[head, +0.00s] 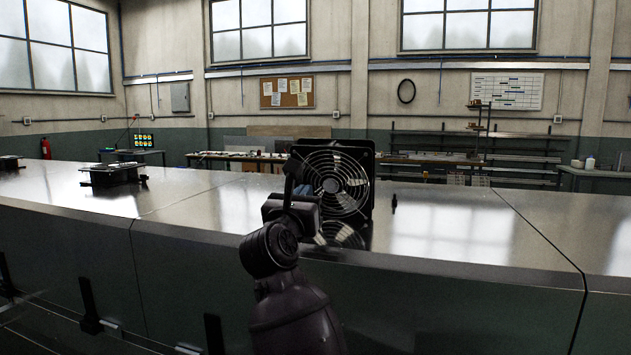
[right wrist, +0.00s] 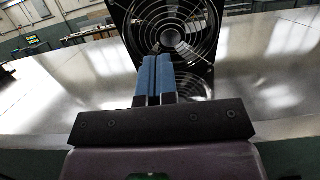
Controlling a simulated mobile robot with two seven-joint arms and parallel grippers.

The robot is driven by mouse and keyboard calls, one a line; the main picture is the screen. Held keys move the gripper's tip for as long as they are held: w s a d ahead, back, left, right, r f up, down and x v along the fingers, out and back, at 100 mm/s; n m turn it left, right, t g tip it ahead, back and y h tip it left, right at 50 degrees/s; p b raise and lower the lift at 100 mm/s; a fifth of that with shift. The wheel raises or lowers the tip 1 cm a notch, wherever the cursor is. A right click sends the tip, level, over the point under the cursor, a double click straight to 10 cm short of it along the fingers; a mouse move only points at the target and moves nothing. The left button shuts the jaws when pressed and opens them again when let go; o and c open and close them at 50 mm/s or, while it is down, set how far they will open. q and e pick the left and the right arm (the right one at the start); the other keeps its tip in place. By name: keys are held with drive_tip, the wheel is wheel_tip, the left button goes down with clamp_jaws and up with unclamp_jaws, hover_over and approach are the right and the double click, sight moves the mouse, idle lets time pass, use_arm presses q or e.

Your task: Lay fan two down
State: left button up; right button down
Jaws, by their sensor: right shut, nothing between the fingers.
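A black square fan (head: 350,178) with a round wire guard stands upright on the shiny metal top (head: 440,225) in the middle of the head view. It also shows in the right wrist view (right wrist: 185,28), at the top. My right gripper (head: 291,178) is in front of the fan's left part. In the right wrist view its two blue fingers (right wrist: 156,62) are together with nothing between them, pointing toward the guard. I cannot tell whether the fingertips touch the fan. A second black fan unit (head: 113,174) lies flat on the metal top at the left. My left gripper is not in view.
A small dark upright piece (head: 394,203) stands on the top, right of the fan. A dark flat unit (head: 9,162) sits at the far left edge. The top is clear farther right. Workbenches (head: 240,157) stand behind, along the wall.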

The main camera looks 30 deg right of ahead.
sight(325, 163)
drive_tip(key=x, duration=1.3)
drive_tip(key=shift+d, duration=0.2)
drive_tip(key=shift+w+r, duration=0.1)
